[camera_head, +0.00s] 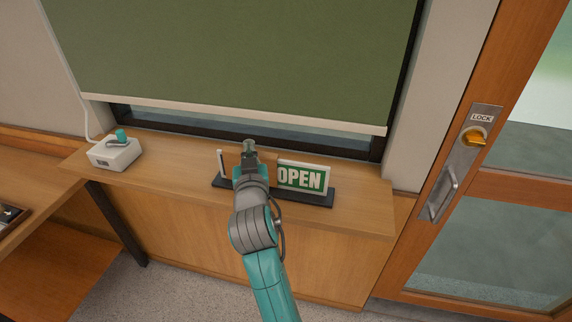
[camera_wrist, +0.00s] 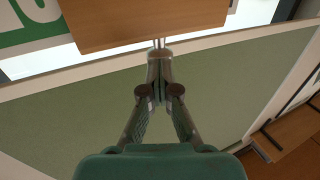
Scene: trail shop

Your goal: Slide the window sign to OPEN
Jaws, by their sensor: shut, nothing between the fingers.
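The window sign stands on the wooden sill in a dark base (camera_head: 318,198). Its right part shows a green panel with white OPEN lettering (camera_head: 300,178). A plain wooden cover (camera_head: 271,158) beside it is mostly hidden behind my arm; it also shows in the wrist view (camera_wrist: 140,22), with part of the green panel (camera_wrist: 30,22) to its left. My gripper (camera_head: 249,146) is shut and empty, its fingertips at the wooden cover's edge in the wrist view (camera_wrist: 159,45). I cannot tell whether they touch it. A thin white upright (camera_head: 221,163) stands at the base's left end.
A green blind (camera_head: 240,50) hangs over the window behind the sign. A white box with a teal-tipped lever (camera_head: 115,152) stands at the sill's left end. A wooden door with a LOCK knob (camera_head: 474,137) and handle is at right. The sill right of the sign is clear.

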